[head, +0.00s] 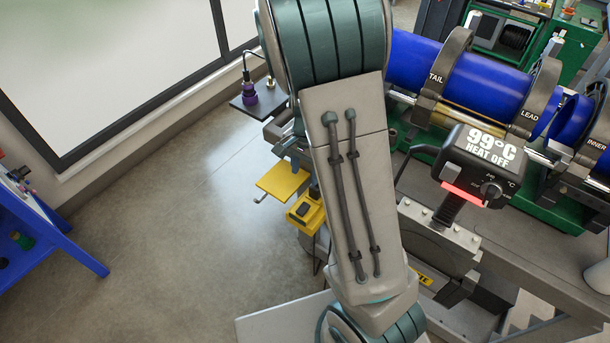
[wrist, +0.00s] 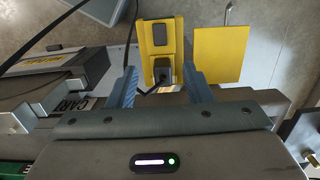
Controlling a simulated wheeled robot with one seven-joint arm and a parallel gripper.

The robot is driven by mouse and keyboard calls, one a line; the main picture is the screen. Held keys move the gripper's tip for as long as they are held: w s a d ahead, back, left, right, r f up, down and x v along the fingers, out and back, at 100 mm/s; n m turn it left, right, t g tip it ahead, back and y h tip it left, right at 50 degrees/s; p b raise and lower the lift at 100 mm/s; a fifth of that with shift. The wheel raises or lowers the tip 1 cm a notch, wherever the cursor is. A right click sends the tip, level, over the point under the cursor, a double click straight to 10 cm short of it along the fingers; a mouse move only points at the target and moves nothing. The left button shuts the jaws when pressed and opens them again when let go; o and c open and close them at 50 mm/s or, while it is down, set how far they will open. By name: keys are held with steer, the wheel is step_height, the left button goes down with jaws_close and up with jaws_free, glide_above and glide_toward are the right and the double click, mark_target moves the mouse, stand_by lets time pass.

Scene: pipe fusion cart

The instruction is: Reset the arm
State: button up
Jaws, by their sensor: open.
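My gripper (wrist: 161,92) shows in the wrist view with its two blue-grey fingers apart and nothing held between them. Beyond the fingers is a yellow socket box (wrist: 156,40) with a black plug and cable in it. I cannot tell how far the fingertips are from the box. In the head view my bent arm fills the middle and hides part of the cart. The yellow box (head: 306,213) is just left of my arm in the head view.
The heater unit (head: 485,165) reads 99°C, HEAT OFF, right of my arm. Blue pipe (head: 491,84) lies in clamps marked TAIL and LEAD behind it. A yellow plate (head: 284,181) sticks out beside the socket box. Open floor (head: 190,230) lies left, with a blue bench (head: 50,235) beyond.

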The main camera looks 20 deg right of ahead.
stand_by(0.5)
steer(key=s+a+r+n+t, duration=0.2)
steer(key=s+r+n+t, duration=0.1)
steer(key=s+r+n, duration=0.8)
steer(key=s+r, duration=0.4)
steer(key=r, duration=0.1)
steer(key=shift+s+r+t+h, duration=0.3)
steer(key=shift+s+r, duration=0.05)
steer(key=shift+s, duration=0.05)
